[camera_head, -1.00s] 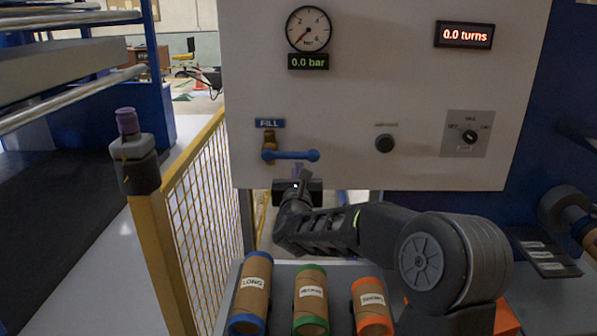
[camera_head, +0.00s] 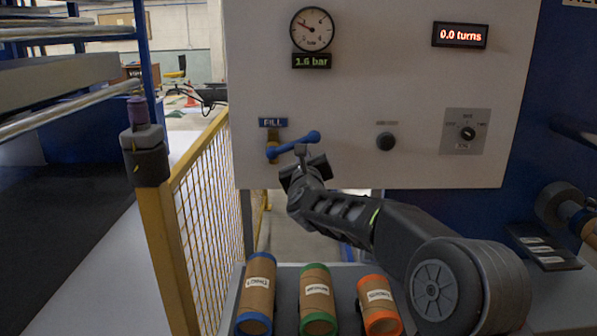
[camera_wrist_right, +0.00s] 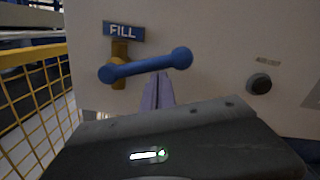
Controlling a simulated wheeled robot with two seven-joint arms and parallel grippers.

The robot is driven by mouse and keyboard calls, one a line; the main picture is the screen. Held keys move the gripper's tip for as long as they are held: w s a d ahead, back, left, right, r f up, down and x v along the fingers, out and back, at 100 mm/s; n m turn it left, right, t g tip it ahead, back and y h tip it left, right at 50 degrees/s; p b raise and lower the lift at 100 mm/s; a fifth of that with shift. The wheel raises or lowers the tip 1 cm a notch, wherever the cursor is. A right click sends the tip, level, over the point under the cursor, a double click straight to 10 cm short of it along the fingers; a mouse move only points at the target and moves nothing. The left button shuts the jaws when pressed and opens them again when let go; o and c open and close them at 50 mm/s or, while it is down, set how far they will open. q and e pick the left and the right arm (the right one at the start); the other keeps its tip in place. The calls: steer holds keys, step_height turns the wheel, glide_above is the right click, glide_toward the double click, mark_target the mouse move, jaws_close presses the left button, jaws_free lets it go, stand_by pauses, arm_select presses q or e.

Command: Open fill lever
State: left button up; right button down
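The blue fill lever (camera_head: 293,146) sits on a brass valve (camera_head: 272,150) under the blue FILL label (camera_head: 273,122) on the white panel. It slopes up to the right, with its round knob end highest. In the right wrist view the lever (camera_wrist_right: 150,65) also slopes up to the right. My right gripper (camera_head: 302,150) is below the lever, its fingertips at the underside near the knob end. Its fingers (camera_wrist_right: 158,90) are together with nothing between them; whether they touch the lever is unclear. My left gripper is not in view.
A pressure gauge (camera_head: 312,30) stands above a display (camera_head: 311,61) reading 1.6 bar. A black knob (camera_head: 386,141) and a selector switch (camera_head: 467,133) are to the right. Several cardboard tubes lie below, including one with blue ends (camera_head: 257,292). A yellow mesh fence (camera_head: 205,205) stands left.

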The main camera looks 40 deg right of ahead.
step_height(320, 180, up, 2)
steer(key=n, duration=0.1)
steer(key=n+p, duration=0.1)
steer(key=n, duration=0.1)
steer(key=shift+w+a+r, duration=0.1)
steer(key=shift+w+r, duration=0.05)
steer(key=shift+r, duration=0.05)
steer(key=w+a+r+n+p, duration=0.1)
steer(key=a+r+n+p, duration=0.1)
steer(key=n, duration=0.3)
steer(key=w+a+r+n+y+p, duration=0.1)
steer(key=w+a+r+n+p, duration=0.1)
steer(key=n+p, duration=0.2)
steer(key=shift+w+a+r+n, duration=0.2)
steer(key=shift+a+r+n, duration=0.05)
steer(key=shift+r+n, duration=0.15)
steer(key=shift+p, duration=0.3)
